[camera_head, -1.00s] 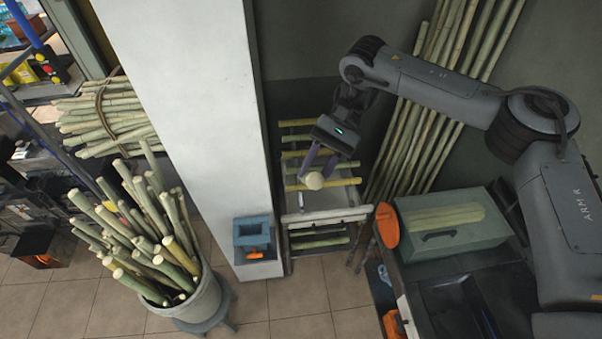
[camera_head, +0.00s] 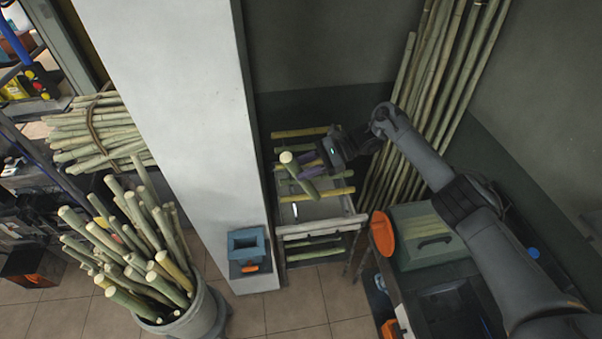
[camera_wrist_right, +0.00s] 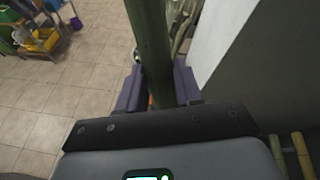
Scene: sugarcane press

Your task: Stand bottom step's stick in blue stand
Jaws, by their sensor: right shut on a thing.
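A green cane stick (camera_head: 299,174) is held in my right gripper (camera_head: 309,167), above the stepped rack, tilted with its pale cut end toward the head camera. In the right wrist view the stick (camera_wrist_right: 151,50) runs between the purple fingers of the right gripper (camera_wrist_right: 158,88). The blue stand (camera_head: 247,245) is a square open-topped holder at the foot of the white pillar, left of and below the held stick. Its opening looks empty. The rack's bottom step (camera_head: 312,243) lies lowest, partly in shadow. My left gripper is not in view.
The white pillar (camera_head: 170,90) rises just left of the rack. Upper rack steps hold more sticks (camera_head: 300,133). A bucket of upright canes (camera_head: 205,312) stands at lower left. Tall canes (camera_head: 440,80) lean behind my right arm. A green box (camera_head: 425,238) sits at right.

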